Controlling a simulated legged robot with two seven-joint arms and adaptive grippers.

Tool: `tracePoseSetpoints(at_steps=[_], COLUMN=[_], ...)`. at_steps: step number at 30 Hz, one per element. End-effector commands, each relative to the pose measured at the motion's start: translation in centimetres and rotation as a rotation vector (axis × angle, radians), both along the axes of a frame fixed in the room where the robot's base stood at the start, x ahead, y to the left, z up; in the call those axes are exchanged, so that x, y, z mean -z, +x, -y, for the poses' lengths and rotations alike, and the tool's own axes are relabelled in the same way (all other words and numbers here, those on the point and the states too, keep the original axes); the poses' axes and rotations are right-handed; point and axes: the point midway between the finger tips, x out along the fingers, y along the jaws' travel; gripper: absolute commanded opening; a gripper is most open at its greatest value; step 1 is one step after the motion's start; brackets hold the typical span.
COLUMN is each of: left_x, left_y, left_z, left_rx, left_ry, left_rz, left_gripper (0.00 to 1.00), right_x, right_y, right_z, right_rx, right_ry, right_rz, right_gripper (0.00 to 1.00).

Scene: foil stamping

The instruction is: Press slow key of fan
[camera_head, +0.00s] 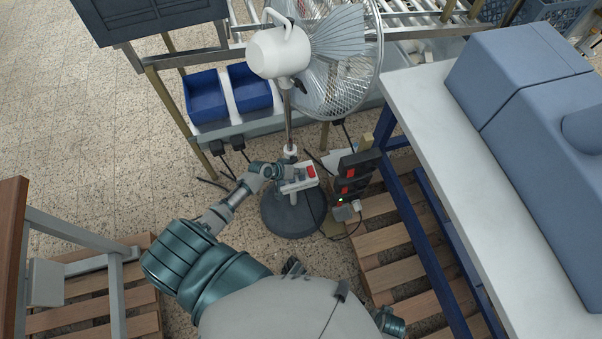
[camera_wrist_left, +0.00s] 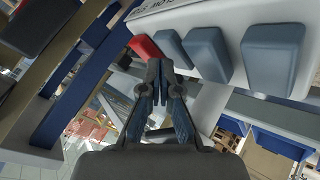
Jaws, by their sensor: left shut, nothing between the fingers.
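The fan (camera_head: 280,50) stands on a pole with a round dark base (camera_head: 290,215). Its white control box (camera_head: 298,185) sits on the pole and carries a red key (camera_head: 311,171). In the left wrist view the box (camera_wrist_left: 200,14) shows the red key (camera_wrist_left: 144,47) beside several blue-grey keys (camera_wrist_left: 207,53). The lettering on the box is too cut off to read surely. My left gripper (camera_wrist_left: 158,72) is shut and empty, its fingertips close to the red key and the nearest blue-grey key. Contact cannot be told. My right gripper is not in view.
A black power strip with red switches (camera_head: 355,175) and cables stands right of the fan pole. Blue bins (camera_head: 205,97) are behind on the left. A white-topped table (camera_head: 440,110) is on the right, and wooden pallets (camera_head: 405,250) lie on the floor.

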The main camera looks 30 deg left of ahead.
Motion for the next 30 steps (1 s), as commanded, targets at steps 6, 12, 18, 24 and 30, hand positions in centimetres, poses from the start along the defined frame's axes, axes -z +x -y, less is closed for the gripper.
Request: tracePoseSetpoints(at_steps=[6, 12, 18, 24, 30], left_x=[-1.4, -1.6, -1.5, -2.7, -4.8], left_y=[0.0, 0.0, 0.0, 0.0, 0.1], left_z=[0.0, 0.0, 0.0, 0.0, 0.0], left_rx=[0.0, 0.0, 0.0, 0.0, -0.001], left_ry=[0.001, 0.0, 0.0, 0.001, 0.0], left_rz=[0.002, 0.0, 0.0, 0.002, 0.002], left_gripper=[0.0, 0.0, 0.0, 0.0, 0.0], right_x=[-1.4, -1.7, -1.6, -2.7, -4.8], right_y=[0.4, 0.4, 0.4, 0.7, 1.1], right_z=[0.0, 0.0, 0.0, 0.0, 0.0], right_rx=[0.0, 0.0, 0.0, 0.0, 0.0], right_ry=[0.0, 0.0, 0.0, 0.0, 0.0], right_rz=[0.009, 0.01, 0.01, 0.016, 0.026], right_gripper=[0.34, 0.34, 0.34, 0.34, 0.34])
